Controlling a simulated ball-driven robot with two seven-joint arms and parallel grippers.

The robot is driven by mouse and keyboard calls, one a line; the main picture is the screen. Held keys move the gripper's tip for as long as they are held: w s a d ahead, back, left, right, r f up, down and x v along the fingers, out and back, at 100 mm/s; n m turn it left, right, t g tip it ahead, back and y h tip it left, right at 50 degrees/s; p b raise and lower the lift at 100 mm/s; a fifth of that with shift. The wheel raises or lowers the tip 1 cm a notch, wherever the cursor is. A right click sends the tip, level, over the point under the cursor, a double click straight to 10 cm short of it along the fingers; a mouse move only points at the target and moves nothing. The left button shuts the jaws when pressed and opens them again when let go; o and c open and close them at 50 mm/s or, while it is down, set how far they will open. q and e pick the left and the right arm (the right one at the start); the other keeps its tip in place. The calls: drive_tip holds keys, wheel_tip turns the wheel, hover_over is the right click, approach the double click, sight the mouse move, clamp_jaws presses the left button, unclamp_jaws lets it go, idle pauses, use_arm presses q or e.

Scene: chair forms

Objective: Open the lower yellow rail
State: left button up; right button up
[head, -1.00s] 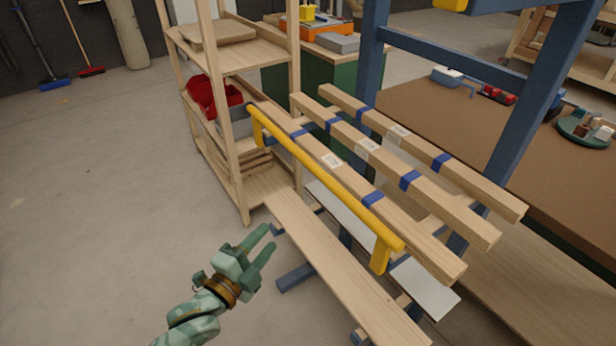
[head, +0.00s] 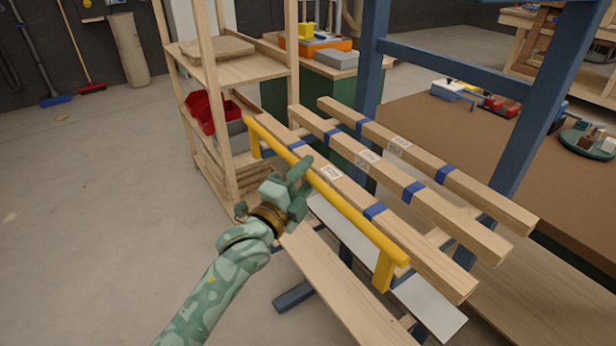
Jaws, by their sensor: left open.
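The yellow rail (head: 347,210) is a long round bar with a short bracket at each end. It runs diagonally from the upper left to the lower right, along the near side of several wooden beams. My left gripper (head: 300,176), green and camouflage-patterned, is open at the rail's left-middle part. Its fingers overlap the bar in the head view. I cannot tell whether they touch it or go around it. My right gripper is not in view.
Wooden beams with blue bands (head: 425,207) lie behind the rail on a blue frame (head: 541,105). A wooden shelf (head: 222,70) with a red bin (head: 201,113) stands at the left. A brown-topped table (head: 440,130) is at the right.

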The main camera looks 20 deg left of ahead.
use_arm(q)
drive_tip(key=shift+w+d+r, duration=0.1)
drive_tip(key=shift+w, duration=0.15)
clamp_jaws()
